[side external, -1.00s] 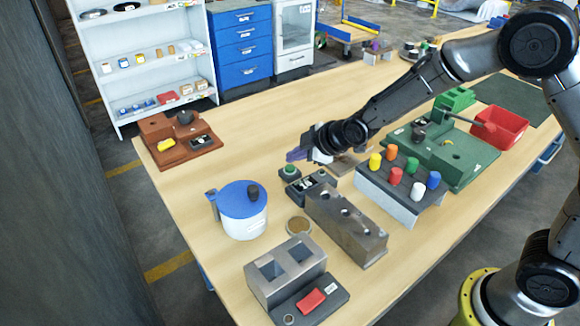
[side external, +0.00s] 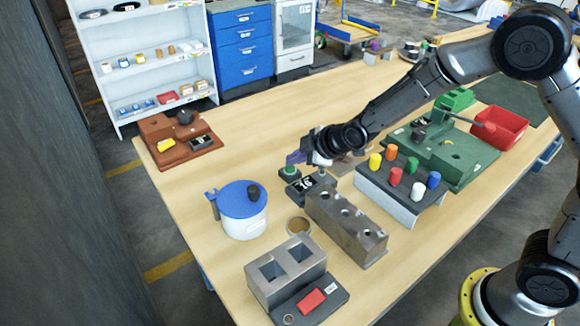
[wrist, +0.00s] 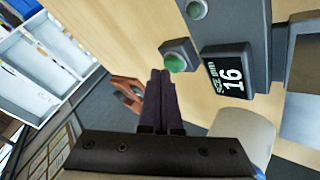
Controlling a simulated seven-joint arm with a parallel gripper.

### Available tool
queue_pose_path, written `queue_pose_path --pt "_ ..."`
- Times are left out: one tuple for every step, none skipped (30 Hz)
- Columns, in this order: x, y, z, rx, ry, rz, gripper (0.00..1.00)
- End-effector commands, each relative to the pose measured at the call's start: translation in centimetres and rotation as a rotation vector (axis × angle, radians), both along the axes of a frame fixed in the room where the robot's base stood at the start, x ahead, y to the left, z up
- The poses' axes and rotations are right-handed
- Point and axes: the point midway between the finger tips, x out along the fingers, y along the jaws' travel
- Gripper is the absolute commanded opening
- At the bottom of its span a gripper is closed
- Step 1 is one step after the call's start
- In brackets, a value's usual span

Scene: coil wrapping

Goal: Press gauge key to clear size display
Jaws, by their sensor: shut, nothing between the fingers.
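A steel block with holes (side external: 347,225) stands close in front of the gauge. A rack of coloured pegs (side external: 400,190) is to the right. A white pot with a blue lid (side external: 242,212) is to the left. Bare wood lies behind and left of the key.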

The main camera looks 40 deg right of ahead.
Motion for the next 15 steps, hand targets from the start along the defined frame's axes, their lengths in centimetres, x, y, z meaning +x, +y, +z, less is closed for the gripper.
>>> queue_pose_path --pt "0.0 0.0 -0.08 0.0 0.0 0.0 0.0" --pt "-0.01 0.0 -0.11 0.0 0.001 0.0 0.0" --pt "-0.01 0.0 -0.15 0.0 0.001 0.0 0.0" --pt "-0.01 0.0 -0.19 0.0 0.001 0.0 0.0" --pt "0.0 -0.01 -0.22 0.0 0.001 0.0 0.0" --pt "-0.01 0.0 -0.27 0.0 0.001 0.0 0.0" --pt "-0.01 0.0 -0.3 0.0 0.001 0.0 0.0" --pt "0.0 0.0 -0.33 0.0 0.001 0.0 0.0" --pt "0.0 -0.01 -0.38 0.0 0.001 0.0 0.0" --pt "-0.01 0.0 -0.41 0.0 0.001 0.0 0.0" --pt "-0.01 0.0 -0.44 0.0 0.001 0.0 0.0" --pt "0.0 0.0 -0.49 0.0 0.001 0.0 0.0" --pt "-0.01 0.0 -0.52 0.0 0.001 0.0 0.0" --pt "0.0 0.0 -0.55 0.0 0.001 0.0 0.0" --pt "-0.01 0.0 -0.6 0.0 0.001 0.0 0.0"
